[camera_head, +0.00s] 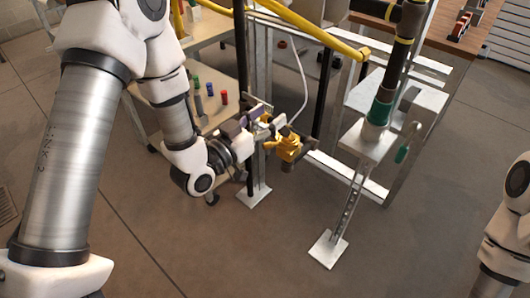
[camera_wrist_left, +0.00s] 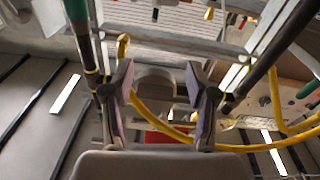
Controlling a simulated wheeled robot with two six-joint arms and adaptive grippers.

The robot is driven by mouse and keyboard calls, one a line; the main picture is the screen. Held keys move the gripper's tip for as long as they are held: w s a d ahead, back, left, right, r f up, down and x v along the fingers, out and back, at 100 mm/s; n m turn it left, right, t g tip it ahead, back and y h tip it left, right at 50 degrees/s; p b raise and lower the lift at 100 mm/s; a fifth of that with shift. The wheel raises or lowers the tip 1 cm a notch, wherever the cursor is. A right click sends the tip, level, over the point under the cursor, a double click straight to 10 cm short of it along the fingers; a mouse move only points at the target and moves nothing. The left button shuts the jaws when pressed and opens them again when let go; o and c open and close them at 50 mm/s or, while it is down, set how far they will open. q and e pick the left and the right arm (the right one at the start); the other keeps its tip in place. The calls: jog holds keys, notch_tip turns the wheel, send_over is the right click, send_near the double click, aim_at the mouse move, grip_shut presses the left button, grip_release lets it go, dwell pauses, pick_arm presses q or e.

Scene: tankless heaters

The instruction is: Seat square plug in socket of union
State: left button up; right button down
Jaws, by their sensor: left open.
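My left gripper (camera_head: 250,122) hangs in front of the metal frame, its purple-padded fingers apart. In the left wrist view its two fingers (camera_wrist_left: 160,92) stand wide apart with nothing clearly held between them. A yellow brass-like fitting (camera_head: 288,147) sits just right of the gripper, close to it; it may be the union, but its socket cannot be made out. A rounded grey-brown shape (camera_wrist_left: 158,78) shows beyond the fingers in the wrist view; I cannot tell what it is. I cannot pick out the square plug. My right gripper is out of view.
Yellow pipes (camera_head: 305,28) and black pipes run around the metal frame. A dark vertical pipe with a green collar (camera_head: 380,112) stands on a bracket at the right. A table (camera_head: 212,58) at the left holds small coloured items. Floor at the front is clear.

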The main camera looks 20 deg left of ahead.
aim_at(280, 133)
pick_arm(q)
jog(key=shift+g, duration=0.4)
jog(key=f, duration=0.2)
jog(key=f+b, duration=0.1)
jog(key=f, duration=0.2)
jog(key=f+b, duration=0.1)
jog(key=f, duration=0.1)
jog(key=shift+s+f, duration=0.35)
jog(key=shift+s, duration=0.05)
jog(key=b+x, duration=0.1)
jog(key=x, duration=0.6)
jog(key=shift+w+d, duration=0.2)
jog(key=shift+w, duration=0.15)
jog(key=shift+r, duration=0.1)
grip_shut()
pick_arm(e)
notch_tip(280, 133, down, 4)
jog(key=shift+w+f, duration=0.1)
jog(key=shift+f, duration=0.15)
